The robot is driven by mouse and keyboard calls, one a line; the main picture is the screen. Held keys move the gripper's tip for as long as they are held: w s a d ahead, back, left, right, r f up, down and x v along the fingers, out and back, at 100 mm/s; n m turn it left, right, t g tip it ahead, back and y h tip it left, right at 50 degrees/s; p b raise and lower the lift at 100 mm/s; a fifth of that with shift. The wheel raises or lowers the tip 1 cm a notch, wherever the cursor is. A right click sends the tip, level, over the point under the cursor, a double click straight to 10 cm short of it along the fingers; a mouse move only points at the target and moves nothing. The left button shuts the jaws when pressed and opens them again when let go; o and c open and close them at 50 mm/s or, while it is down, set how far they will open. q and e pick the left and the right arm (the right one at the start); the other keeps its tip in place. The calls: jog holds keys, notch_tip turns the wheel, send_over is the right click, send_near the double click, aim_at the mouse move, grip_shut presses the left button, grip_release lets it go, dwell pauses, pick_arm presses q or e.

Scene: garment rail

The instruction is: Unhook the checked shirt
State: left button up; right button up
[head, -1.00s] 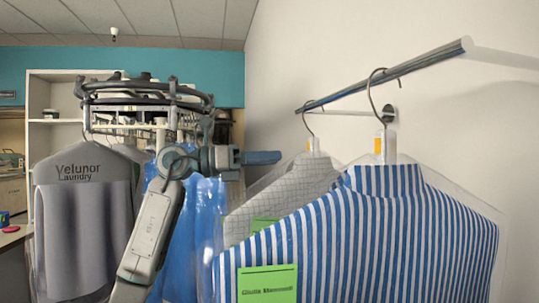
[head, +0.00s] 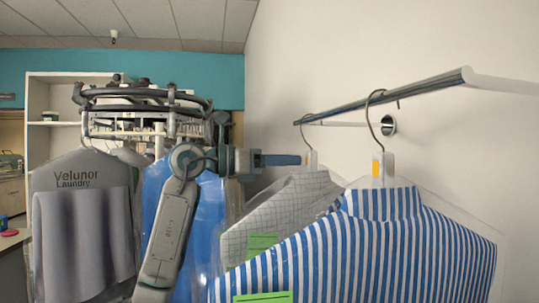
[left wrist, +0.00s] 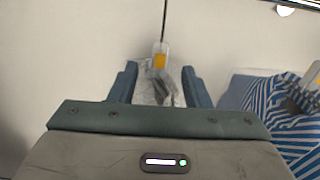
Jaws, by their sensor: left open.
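The checked shirt (head: 285,213), pale grey with a fine grid and a green tag (head: 262,245), hangs on the rail (head: 400,92) behind the striped shirt, which hides part of it. Its hanger hook (head: 306,128) goes up to the rail's far end. My left gripper (head: 299,160) comes in from the left, level with the hanger's neck (head: 311,160). In the left wrist view the open fingers (left wrist: 159,72) stand on either side of the neck (left wrist: 159,57) in the picture; I see no contact. My right gripper is out of view.
The blue-and-white striped shirt (head: 370,245) hangs nearer on the same rail, close beside the checked one; it also shows in the left wrist view (left wrist: 295,130). A round rack (head: 145,100) with bagged garments stands at left. The wall is behind the rail.

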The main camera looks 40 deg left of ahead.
aim_at(307, 158)
pick_arm(q)
jog(key=p+x, duration=0.1)
jog(key=x, duration=0.2)
jog(key=shift+r+p, duration=0.2)
jog(key=shift+p, duration=0.2)
jog(key=shift+p+x, duration=0.85)
jog(key=shift+x, duration=0.2)
jog(key=shift+w+d+f+p, duration=0.15)
jog(key=shift+w+d+p, duration=0.15)
jog(key=shift+w+d, duration=0.2)
jog(key=shift+w, duration=0.1)
grip_shut()
